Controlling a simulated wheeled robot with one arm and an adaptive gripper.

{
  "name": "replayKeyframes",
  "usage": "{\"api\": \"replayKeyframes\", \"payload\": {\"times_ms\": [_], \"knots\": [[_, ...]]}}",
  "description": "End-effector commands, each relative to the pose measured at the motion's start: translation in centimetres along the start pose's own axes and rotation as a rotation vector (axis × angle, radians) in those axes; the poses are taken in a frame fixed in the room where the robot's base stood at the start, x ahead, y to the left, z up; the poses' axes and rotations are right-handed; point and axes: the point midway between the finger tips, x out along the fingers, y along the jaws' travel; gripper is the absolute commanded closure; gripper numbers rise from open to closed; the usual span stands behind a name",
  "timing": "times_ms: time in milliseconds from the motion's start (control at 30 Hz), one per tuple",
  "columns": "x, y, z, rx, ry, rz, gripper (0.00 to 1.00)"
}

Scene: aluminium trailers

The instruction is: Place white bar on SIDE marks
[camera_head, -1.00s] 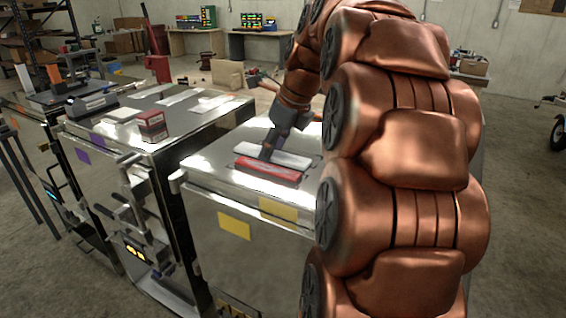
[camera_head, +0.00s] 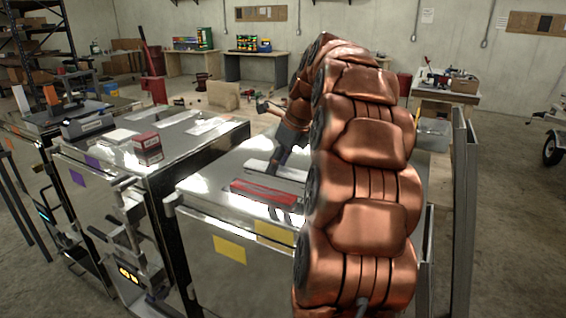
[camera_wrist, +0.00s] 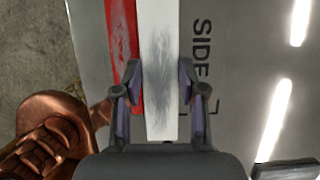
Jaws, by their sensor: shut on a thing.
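The white bar (camera_wrist: 160,60) runs up the middle of the wrist view, between the two fingers of my gripper (camera_wrist: 160,95), which is shut on it. The red bar (camera_wrist: 122,45) lies along its left side, partly behind the left finger. The black SIDE lettering (camera_wrist: 202,48) and a corner mark (camera_wrist: 214,108) are on the metal top to the right of the white bar. In the head view, the white bar (camera_head: 262,166) is behind the red bar (camera_head: 262,190) on the near trailer top (camera_head: 215,178). I cannot tell whether the white bar touches the top.
A gap separates the two trailers. Workbenches stand along the back wall. Open floor lies on the right.

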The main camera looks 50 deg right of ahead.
Motion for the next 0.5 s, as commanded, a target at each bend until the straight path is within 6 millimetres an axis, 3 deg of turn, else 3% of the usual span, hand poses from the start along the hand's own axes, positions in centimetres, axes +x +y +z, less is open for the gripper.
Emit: {"api": "replayKeyframes", "payload": {"times_ms": [300,500], "knots": [[0.6,-4.1,1.0,0.001,0.0,-0.002,0.93],[1.0,-5.6,1.3,0.0,0.001,0.0,0.93]]}}
